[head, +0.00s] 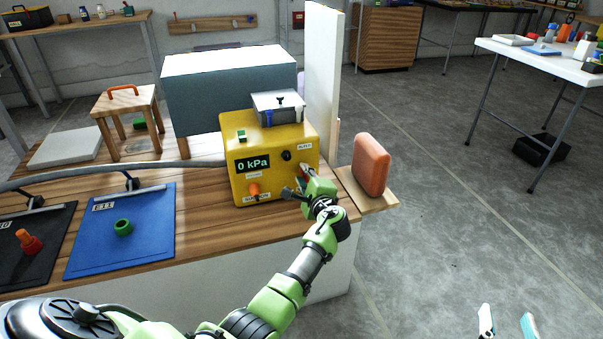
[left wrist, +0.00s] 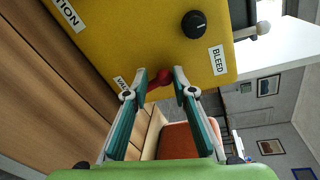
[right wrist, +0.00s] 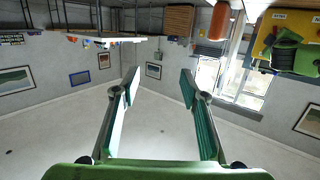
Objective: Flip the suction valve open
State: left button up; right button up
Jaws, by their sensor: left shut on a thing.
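The yellow pump box (head: 279,142) stands on the wooden bench, and its display reads 0 kPa. My left gripper (head: 307,184) is at the lower right of its front face. In the left wrist view, a red handle (left wrist: 158,79) sits between my left fingertips, which are closed on it. A partly hidden label starting "VAL" (left wrist: 121,83) is beside it. A black knob (left wrist: 194,24) is near the "BLEED" label (left wrist: 218,60). My right gripper (head: 507,322) is open and empty, away from the bench at the lower right.
An orange-brown block (head: 371,165) stands on a ledge right of the box. A hose (head: 120,172) runs left from the box. A blue mat (head: 150,228) with a green ring (head: 123,227) lies on the bench. Open floor is at the right.

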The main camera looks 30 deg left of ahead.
pick_arm(q)
jog(key=shift+w+d+r+m+p, duration=0.1)
jog(key=shift+w+d+m+p, duration=0.6)
jog(key=shift+m, duration=0.5)
pick_arm(e)
jog(key=s+d+f+g+h, duration=0.1)
jog(key=s+d+f+g, duration=0.1)
jog(key=s+f+g, duration=0.3)
jog(key=shift+d+f+h, duration=0.25)
jog(key=shift+f+h, duration=0.05)
jog(key=shift+f, duration=1.7)
pick_arm(q)
jog(key=shift+s+d, duration=0.1)
jog(key=o, duration=1)
jog(key=shift+o, duration=0.8)
jog(key=shift+d, duration=0.1)
pick_arm(e)
jog(key=shift+w+d, duration=0.15)
